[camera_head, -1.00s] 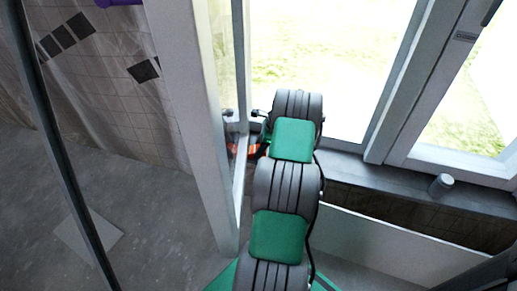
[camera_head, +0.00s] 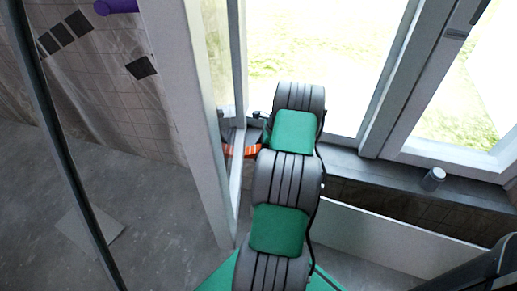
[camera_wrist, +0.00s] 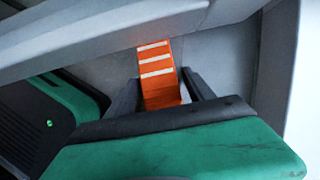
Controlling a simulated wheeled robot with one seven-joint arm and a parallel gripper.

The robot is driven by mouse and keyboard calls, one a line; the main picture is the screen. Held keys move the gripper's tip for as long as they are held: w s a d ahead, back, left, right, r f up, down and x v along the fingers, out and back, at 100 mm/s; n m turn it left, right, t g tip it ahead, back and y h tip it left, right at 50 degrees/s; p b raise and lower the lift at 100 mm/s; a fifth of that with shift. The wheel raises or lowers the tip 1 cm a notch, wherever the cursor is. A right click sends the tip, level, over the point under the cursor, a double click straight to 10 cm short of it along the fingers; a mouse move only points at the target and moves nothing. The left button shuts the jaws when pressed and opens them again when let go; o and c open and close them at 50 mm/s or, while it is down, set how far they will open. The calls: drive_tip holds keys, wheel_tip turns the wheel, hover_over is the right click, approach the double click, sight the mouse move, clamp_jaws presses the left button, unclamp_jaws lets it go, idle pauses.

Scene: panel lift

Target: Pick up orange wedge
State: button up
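The orange wedge (camera_wrist: 160,72), with white stripes across it, shows in the middle of the wrist view, against a grey surface. In the head view the wedge (camera_head: 242,151) is a small orange strip low by the white frame, left of my arm, partly behind the frame's glass. My gripper (camera_wrist: 161,76) has one dark finger on each side of the wedge in the wrist view. The fingers look spread, with narrow gaps beside the wedge at the tips; contact is not clear. In the head view my arm mostly hides the gripper.
A white upright frame (camera_head: 190,120) stands close to the left of my arm. A grey bar crosses above the wedge in the wrist view. A sill (camera_head: 370,170) with a small grey cylinder (camera_head: 433,179) runs below the window at right. Grey floor (camera_head: 150,215) lies open at left.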

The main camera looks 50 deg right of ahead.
drive_tip(key=shift+o, duration=0.7)
drive_tip(key=p+v, duration=0.2)
drive_tip(key=v, duration=0.5)
drive_tip(key=shift+r+p, duration=0.35)
drive_tip(key=shift+r, duration=0.05)
